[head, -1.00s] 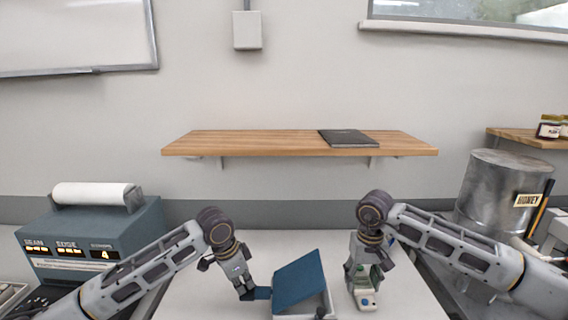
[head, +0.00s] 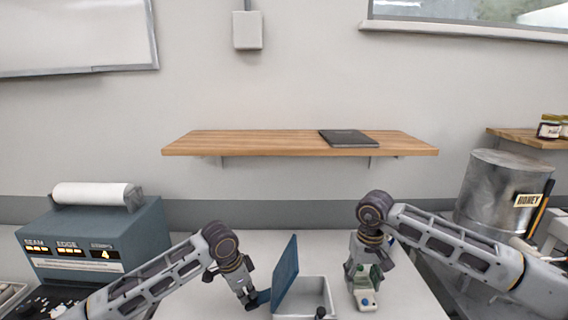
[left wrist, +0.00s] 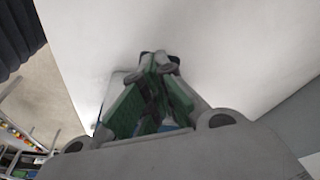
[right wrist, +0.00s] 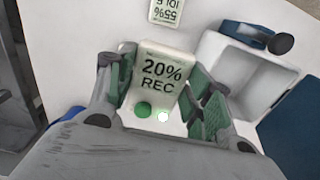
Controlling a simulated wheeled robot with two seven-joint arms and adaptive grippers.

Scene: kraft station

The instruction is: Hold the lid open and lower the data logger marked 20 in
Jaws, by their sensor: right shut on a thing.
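The pale data logger (right wrist: 160,80) reads "20% REC" in the right wrist view. My right gripper (head: 364,280) is shut on it, to the right of the open white box (head: 318,285); the right wrist view shows the jaws (right wrist: 165,105) at its sides. The blue lid (head: 286,275) stands nearly upright at the box's left side. My left gripper (head: 256,299) is low at the lid's left, close to its foot; contact is unclear. In the left wrist view its fingertips (left wrist: 160,60) come together, with nothing clearly held.
A second pale block with a label (right wrist: 166,12) lies near the box. A dark knob (head: 320,313) is at the box's front. A blue-grey machine (head: 90,245) stands left, a metal honey drum (head: 500,190) right. A wooden shelf (head: 260,143) hangs above the table.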

